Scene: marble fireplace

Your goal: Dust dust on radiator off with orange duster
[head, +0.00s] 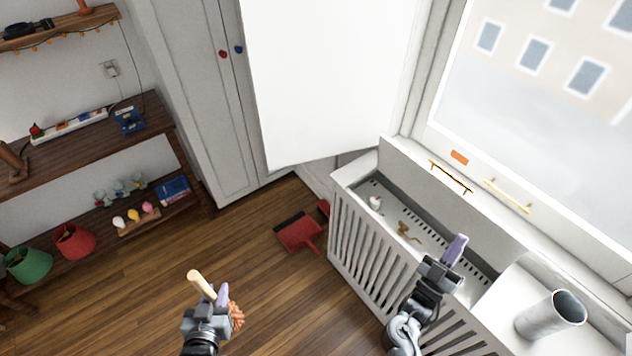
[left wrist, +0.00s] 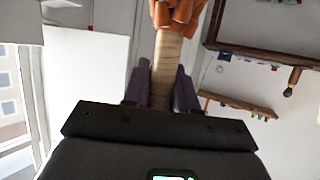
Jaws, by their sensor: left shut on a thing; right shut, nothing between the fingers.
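My left gripper (head: 219,294) is shut on the wooden handle of the orange duster (head: 237,315), above the floor and left of the radiator. In the left wrist view, the handle of the duster (left wrist: 167,65) runs between the purple fingers (left wrist: 166,85), with the orange head at the top edge. The white radiator (head: 348,243) has slatted sides and a recessed, perforated top. A small brown patch, apparently the dust (head: 407,232), lies on that top. My right gripper (head: 456,248) is shut and empty, over the radiator's right part, right of the patch.
A small white object (head: 376,203) sits on the radiator's left end. A red dustpan (head: 300,232) lies on the floor. An open white door panel (head: 320,75) stands behind. Wooden shelves (head: 85,130) fill the left.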

